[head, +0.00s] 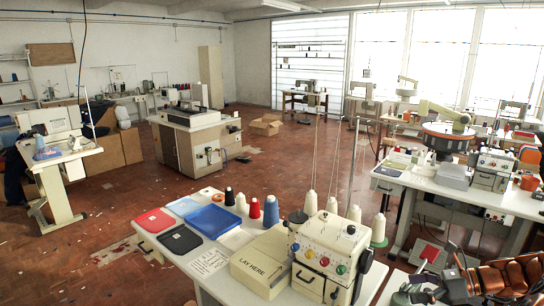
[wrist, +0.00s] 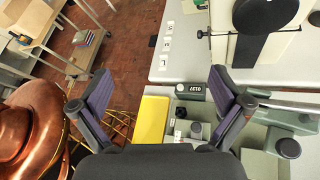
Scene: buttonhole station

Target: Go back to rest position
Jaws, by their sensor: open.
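My gripper (wrist: 160,78) is open in the wrist view, with its two dark, purple-padded fingers spread wide and nothing between them. Below and beyond it are a yellow block (wrist: 152,119) and a grey-green machine (wrist: 272,143) with several knobs. I cannot tell how far the fingers are above them. In the head view, dark parts and copper-coloured links of my arm show at the bottom right corner, partly cut off by the frame.
In the head view, the near white table holds a cream machine (head: 327,257), a "LAY HERE" box (head: 262,262), a blue tray (head: 212,221), folded cloths and thread cones. Another worktable with machines (head: 445,186) stands at right. Open brick-red floor (head: 120,200) lies at left.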

